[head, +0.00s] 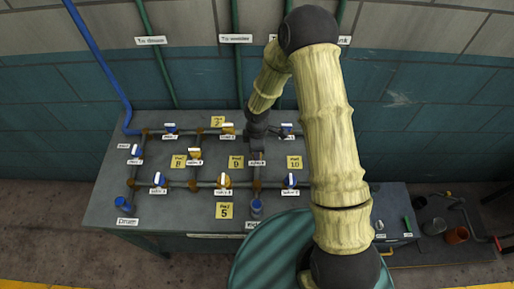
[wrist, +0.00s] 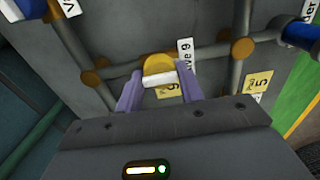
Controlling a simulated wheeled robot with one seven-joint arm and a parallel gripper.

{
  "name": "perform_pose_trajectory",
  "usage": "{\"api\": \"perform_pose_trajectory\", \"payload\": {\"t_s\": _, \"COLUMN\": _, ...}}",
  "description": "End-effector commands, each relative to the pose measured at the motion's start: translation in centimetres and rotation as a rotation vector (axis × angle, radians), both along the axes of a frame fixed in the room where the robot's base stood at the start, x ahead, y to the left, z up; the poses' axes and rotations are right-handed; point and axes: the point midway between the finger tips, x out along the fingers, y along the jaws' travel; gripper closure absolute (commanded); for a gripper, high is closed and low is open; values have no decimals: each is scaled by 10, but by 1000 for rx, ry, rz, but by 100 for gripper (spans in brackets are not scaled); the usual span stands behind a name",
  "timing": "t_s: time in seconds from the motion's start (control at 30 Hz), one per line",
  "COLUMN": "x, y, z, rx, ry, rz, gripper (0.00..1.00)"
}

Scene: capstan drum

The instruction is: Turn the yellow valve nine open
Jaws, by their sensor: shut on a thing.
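The yellow valve nine (wrist: 157,63) shows in the wrist view as a yellow round body on a grey pipe. Its white handle (wrist: 162,80) lies roughly along the pipe, between my fingers. The tag reading "9" (wrist: 185,58) stands just right of it. My gripper (wrist: 160,88) has its two purple fingers on either side of the handle and is shut on it. In the head view my gripper (head: 257,133) reaches down to the upper right part of the pipe panel, and the valve is hidden there.
Other valves sit close by on the panel, such as a yellow one (head: 223,181) and a blue one (head: 291,180). Yellow note cards (head: 235,162) lie between the pipes. A green drum (head: 262,262) stands in front of the panel. Upright pipes (head: 157,50) run up the wall behind.

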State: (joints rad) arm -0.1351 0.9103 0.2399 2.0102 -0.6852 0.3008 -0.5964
Motion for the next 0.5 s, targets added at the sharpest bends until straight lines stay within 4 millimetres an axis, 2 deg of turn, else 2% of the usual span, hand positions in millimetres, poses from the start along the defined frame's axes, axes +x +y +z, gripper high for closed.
{"api": "perform_pose_trajectory", "payload": {"t_s": 0.4, "x": 1, "y": 0, "z": 1, "rx": 0, "ry": -3, "rz": 11, "gripper": 85}}
{"api": "perform_pose_trajectory", "payload": {"t_s": 0.43, "x": 1, "y": 0, "z": 1, "rx": 0, "ry": -3, "rz": 11, "gripper": 57}}
{"api": "perform_pose_trajectory", "payload": {"t_s": 0.5, "x": 1, "y": 0, "z": 1, "rx": 0, "ry": -2, "rz": 10, "gripper": 43}}
